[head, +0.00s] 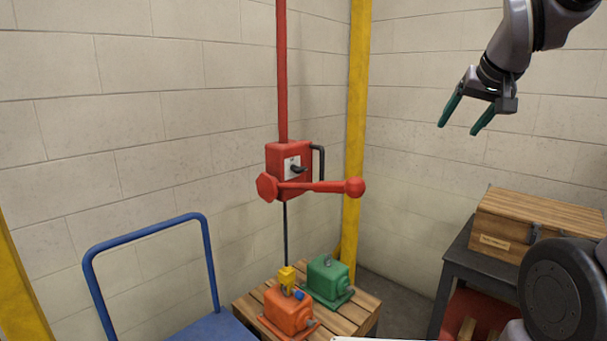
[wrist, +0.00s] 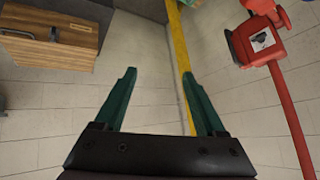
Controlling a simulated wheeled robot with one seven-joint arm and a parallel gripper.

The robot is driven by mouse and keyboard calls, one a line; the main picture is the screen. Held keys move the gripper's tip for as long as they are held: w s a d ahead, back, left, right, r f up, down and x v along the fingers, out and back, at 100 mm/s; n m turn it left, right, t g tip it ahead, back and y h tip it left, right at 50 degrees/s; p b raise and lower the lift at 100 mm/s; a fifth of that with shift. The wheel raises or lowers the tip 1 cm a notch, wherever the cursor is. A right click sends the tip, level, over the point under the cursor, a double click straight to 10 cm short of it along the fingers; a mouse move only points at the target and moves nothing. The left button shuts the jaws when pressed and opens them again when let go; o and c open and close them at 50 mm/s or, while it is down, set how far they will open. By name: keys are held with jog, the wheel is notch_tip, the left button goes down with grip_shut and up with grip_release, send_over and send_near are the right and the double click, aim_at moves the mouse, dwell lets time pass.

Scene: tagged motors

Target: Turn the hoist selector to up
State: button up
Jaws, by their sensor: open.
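The hoist is a red box (head: 274,158) on a red vertical pole in the head view. A white plate with a small dark selector knob (head: 298,169) is on its front. A red bar (head: 318,187) with a round knob at its right end crosses in front of the box's lower part. In the wrist view the red box (wrist: 245,48) is at the upper right, with the dark selector (wrist: 262,38) on its white plate. My gripper (head: 459,118) is open and empty, high to the right of the hoist. Its green fingers (wrist: 161,85) show apart in the wrist view.
A yellow post (head: 356,110) stands just behind the hoist. Below are an orange motor (head: 290,312) and a green motor (head: 325,278) on a wooden pallet (head: 350,318). A blue cart (head: 207,265) is at left, a wooden box (head: 545,222) on a dark table at right.

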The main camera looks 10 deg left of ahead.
jog(key=w+a+f+n+t+y, duration=0.2)
jog(key=w+a+f+n, duration=0.3)
jog(key=w, duration=0.7)
jog(key=w+a+f+n+t+y, duration=0.2)
jog(key=w+a+f, duration=0.4)
jog(key=w, duration=0.5)
jog(key=n+t+y, duration=0.1)
jog(key=n+y, duration=0.5)
jog(key=y, duration=0.7)
send_near(298, 169)
jog(key=w+x, duration=0.1)
jog(key=x, duration=0.7)
jog(key=shift+d+f, duration=0.15)
jog(key=shift+f, duration=0.1)
jog(key=shift+w, duration=0.1)
